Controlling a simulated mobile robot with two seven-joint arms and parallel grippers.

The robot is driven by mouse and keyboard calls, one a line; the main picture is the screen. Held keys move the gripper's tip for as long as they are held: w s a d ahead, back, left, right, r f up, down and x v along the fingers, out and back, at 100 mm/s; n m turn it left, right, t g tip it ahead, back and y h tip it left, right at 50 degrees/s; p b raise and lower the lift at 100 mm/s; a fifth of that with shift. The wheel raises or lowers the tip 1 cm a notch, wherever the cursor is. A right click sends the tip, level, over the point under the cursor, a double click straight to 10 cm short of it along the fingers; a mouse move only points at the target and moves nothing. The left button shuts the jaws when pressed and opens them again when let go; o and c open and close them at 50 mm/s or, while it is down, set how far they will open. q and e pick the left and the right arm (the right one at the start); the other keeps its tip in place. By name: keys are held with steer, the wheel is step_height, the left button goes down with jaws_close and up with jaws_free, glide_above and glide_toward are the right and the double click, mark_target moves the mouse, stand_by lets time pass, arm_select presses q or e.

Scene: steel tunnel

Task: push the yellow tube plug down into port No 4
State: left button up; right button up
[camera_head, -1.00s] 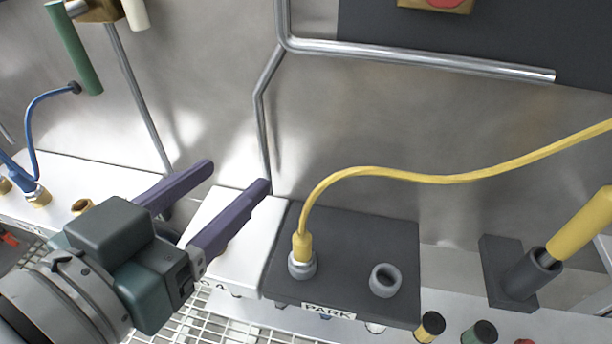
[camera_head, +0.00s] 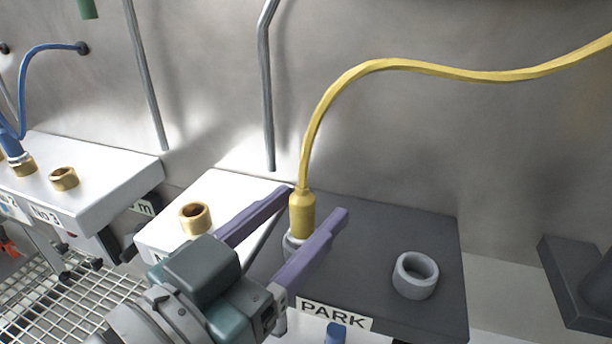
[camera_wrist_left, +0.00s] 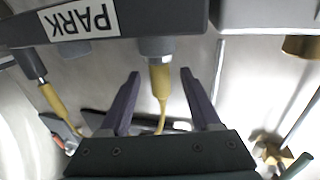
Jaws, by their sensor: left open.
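The yellow tube plug (camera_head: 302,214) stands upright in the left grey ring of the dark PARK block (camera_head: 375,215), its yellow tube arching up and right. My left gripper (camera_head: 314,204) is open, with one purple finger on each side of the plug. In the left wrist view, the plug (camera_wrist_left: 160,78) shows between the spread fingers (camera_wrist_left: 160,74), with gaps on both sides. A brass port (camera_head: 195,217) on the white block left of PARK looks empty; its label is mostly hidden by my gripper, so I cannot read its number. My right gripper is not in view.
A second grey ring (camera_head: 415,275) on the PARK block is empty. A white block (camera_head: 100,185) marked No 3 stands at the left, with a blue plug (camera_head: 12,145) in one port. A dark holder (camera_head: 575,275) is at the right, and a steel wall rises behind.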

arm_select(q)
steer(key=x, duration=0.4)
steer(key=shift+f+b, duration=0.15)
steer(key=shift+b, duration=0.2)
jaws_close()
